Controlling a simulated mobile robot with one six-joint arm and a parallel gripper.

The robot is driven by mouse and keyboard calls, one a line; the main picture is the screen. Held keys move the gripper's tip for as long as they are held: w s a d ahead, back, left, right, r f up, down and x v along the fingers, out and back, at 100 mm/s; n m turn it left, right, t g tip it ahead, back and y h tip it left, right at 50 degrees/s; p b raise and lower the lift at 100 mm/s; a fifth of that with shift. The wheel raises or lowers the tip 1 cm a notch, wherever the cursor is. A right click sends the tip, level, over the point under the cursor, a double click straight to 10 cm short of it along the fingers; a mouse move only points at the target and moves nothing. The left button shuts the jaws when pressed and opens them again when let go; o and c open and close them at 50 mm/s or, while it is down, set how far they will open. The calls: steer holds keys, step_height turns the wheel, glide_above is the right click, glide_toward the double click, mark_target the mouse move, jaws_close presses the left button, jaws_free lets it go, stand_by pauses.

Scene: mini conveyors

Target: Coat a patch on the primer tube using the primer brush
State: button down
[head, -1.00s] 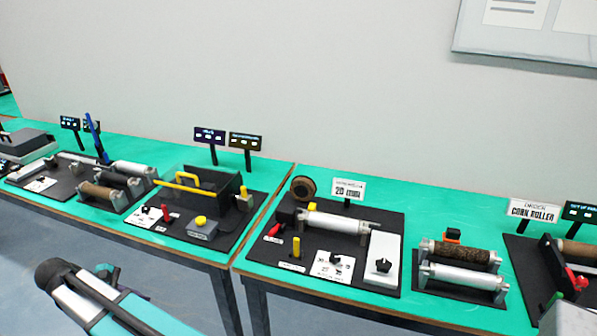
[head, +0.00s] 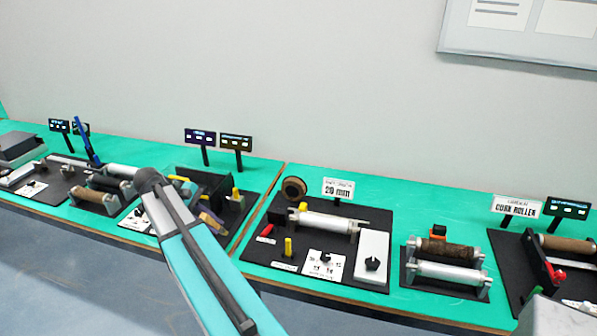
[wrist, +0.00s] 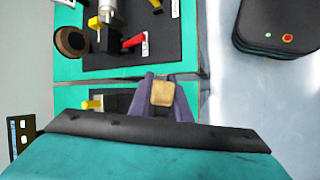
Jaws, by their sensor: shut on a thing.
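My gripper (wrist: 160,92) has dark purple fingers shut on a tan block (wrist: 162,94) in the wrist view; only this end shows, and it may be the primer brush. In the head view the gripper (head: 208,212) is over or in front of the second station from the left, partly hiding it. I cannot tell its height above the bench. No tube is readably marked primer. A grey tube (head: 328,224) lies in holders at the 20 mm station, and a silver tube (head: 447,273) lies on the small plate to its right.
A brown roll (head: 294,189), red handle (head: 265,233) and yellow peg (head: 288,247) stand at the 20 mm station. A brown roller (head: 442,249) lies behind the silver tube. More tubes (head: 95,195) are at far left.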

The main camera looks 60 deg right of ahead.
steer(key=s+d+r+m+p, duration=0.1)
steer(key=s+d+r+m, duration=0.1)
steer(key=s+d+r, duration=0.2)
steer(key=s+d+r+m+g+p, duration=0.1)
steer(key=s+d+r, duration=0.3)
steer(key=s+d, duration=0.3)
steer(key=s+d+r+m+g+y+p, duration=0.1)
steer(key=s+d+r, duration=0.3)
steer(key=d, duration=0.8)
steer(key=s+m, duration=0.1)
steer(key=s, duration=0.1)
steer(key=shift+s+r+m+p, duration=0.25)
steer(key=shift+s+m+p, duration=0.05)
steer(key=shift+p, duration=0.05)
steer(key=shift+f, duration=0.15)
steer(key=shift+f+b, duration=1.85)
steer(key=shift+f, duration=0.55)
steer(key=shift+a, duration=0.1)
